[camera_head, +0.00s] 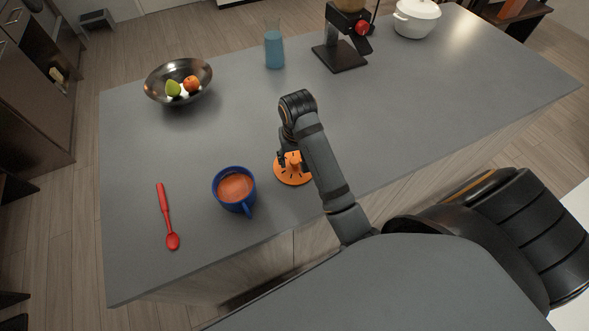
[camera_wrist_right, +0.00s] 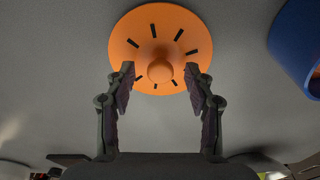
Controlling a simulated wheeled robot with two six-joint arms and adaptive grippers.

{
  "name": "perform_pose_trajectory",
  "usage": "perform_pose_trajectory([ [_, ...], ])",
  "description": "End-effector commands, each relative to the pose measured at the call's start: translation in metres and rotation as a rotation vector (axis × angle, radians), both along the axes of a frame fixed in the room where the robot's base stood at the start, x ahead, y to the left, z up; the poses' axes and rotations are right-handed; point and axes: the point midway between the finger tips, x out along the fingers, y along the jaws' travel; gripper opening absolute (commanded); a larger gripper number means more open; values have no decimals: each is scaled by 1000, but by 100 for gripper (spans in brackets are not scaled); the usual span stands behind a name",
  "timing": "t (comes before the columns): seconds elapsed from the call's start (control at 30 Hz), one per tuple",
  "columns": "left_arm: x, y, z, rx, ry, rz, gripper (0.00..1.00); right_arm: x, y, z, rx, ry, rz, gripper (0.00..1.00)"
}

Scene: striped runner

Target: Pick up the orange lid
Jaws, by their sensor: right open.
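The orange lid (camera_head: 297,177) lies flat on the grey counter, a round disc with dark slots and a knob in the middle. It also shows in the right wrist view (camera_wrist_right: 180,35), with its knob (camera_wrist_right: 160,71) between the fingertips. My right gripper (camera_head: 290,160) is directly over the lid. In the wrist view the right gripper (camera_wrist_right: 160,85) is open, with one finger on each side of the knob and a gap on both sides. In the head view my arm hides part of the lid. My left gripper is not in view.
A blue mug (camera_head: 235,190) with orange-brown contents stands just left of the lid. A red spoon (camera_head: 166,217) lies further left. A metal bowl (camera_head: 178,82) with fruit, a blue-filled carafe (camera_head: 274,48), a coffee machine (camera_head: 343,56) and a white pot (camera_head: 416,19) stand further back.

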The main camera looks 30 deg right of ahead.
Motion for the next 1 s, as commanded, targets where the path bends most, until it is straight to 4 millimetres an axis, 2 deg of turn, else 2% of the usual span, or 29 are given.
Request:
perform_pose_trajectory([
  [0.2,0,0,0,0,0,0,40,0,0,-1,0,-1,0,54],
  [0.6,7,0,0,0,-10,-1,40,0,0,-1,1,-1,1,0],
  [0.87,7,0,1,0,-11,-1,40,0,0,0,1,0,1,0],
  [1.0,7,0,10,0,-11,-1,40,2,0,8,1,0,1,0],
])
